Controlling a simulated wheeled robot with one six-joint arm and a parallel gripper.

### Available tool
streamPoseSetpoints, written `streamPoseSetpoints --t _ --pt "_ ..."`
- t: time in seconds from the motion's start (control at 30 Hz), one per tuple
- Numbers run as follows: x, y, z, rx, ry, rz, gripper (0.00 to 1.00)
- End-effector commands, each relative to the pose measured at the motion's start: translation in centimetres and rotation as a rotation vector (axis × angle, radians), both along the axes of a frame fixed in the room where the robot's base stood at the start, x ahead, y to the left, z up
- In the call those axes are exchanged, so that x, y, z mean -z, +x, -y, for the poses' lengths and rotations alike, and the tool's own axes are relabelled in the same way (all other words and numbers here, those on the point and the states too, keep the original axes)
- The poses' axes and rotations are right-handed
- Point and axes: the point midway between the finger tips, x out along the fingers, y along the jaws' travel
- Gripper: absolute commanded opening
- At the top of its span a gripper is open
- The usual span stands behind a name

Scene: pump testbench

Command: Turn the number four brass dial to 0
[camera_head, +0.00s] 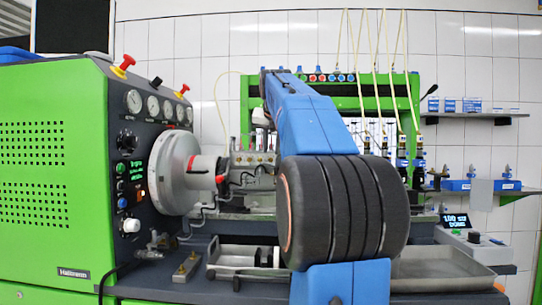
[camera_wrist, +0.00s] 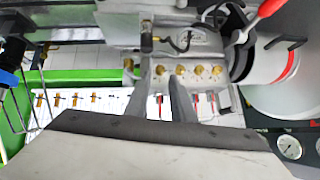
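Several small brass dials (camera_wrist: 180,70) stand in a row on a grey metal block (camera_wrist: 198,45) in the wrist view. No numbers can be read, so I cannot tell which is number four. My gripper (camera_wrist: 160,85) has its two grey fingers apart, with nothing held between them. The fingertips appear just short of the row, around its left part; whether they touch a dial cannot be told. In the head view the block (camera_head: 254,158) and tiny brass spots show left of my blue arm, which hides my gripper and part of the bench.
The green cabinet (camera_head: 50,170) with gauges and a large grey drive disc (camera_head: 175,172) stands left of the block. A green frame (camera_head: 345,103) with hanging tubes stands behind.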

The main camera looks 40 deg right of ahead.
Motion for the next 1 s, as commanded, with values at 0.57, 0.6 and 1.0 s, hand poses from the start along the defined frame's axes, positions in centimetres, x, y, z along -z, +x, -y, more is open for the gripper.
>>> streamPoseSetpoints --t 0.57,0.6,1.0 --pt "2.9 2.3 2.0 0.000 -0.001 0.001 0.22" --pt "2.9 2.3 2.0 0.000 -0.001 0.001 0.22" --pt "2.9 2.2 2.0 0.000 0.002 0.002 0.00"
